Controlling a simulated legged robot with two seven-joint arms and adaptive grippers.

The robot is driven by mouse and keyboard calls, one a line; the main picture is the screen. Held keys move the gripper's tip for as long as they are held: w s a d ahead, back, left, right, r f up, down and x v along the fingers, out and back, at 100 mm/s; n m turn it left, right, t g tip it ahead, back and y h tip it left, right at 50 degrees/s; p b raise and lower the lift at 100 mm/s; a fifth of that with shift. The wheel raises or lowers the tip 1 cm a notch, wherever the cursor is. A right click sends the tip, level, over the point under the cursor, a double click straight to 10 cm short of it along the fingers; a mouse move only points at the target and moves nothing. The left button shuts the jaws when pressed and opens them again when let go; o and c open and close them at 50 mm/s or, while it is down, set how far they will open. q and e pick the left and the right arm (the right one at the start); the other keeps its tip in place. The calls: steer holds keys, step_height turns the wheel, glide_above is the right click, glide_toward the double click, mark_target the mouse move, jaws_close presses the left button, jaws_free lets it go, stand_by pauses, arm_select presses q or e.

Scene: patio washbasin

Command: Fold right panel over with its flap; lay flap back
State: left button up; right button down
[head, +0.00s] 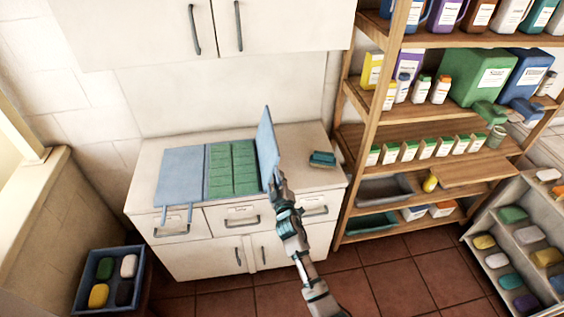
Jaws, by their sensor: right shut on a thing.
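A blue folding case lies open on the white counter. Its left panel (181,174) lies flat, with two thin straps hanging over the counter's front edge. Its middle (232,168) holds green blocks in rows. The right panel (267,147) stands up steeply at the right side of the middle. My right gripper (277,183) is at the lower front edge of the right panel and shut on it; the fingertips are small and partly hidden. I cannot make out a separate flap on the right panel. My left gripper is not in view.
A small teal and brown item (322,159) lies on the counter (305,143) to the right. A wooden shelf (371,80) with bottles and boxes stands at the right. Wall cabinets (150,30) hang above. Bins of soap-like bars (93,305) stand at lower left and right.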

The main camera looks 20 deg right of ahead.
steer(key=s+d+f+b, duration=0.1)
steer(key=d+f+b, duration=0.3)
steer(key=f, duration=0.3)
steer(key=s+d+f+b, duration=0.1)
steer(key=d+f+b, duration=0.4)
steer(key=f, duration=0.3)
steer(key=shift+s+d+f, duration=0.15)
steer(key=shift+s+f, duration=0.05)
steer(key=shift+f, duration=0.1)
steer(key=shift+c, duration=0.6)
jaws_free()
steer(key=shift+r, duration=0.1)
steer(key=shift+d, duration=0.1)
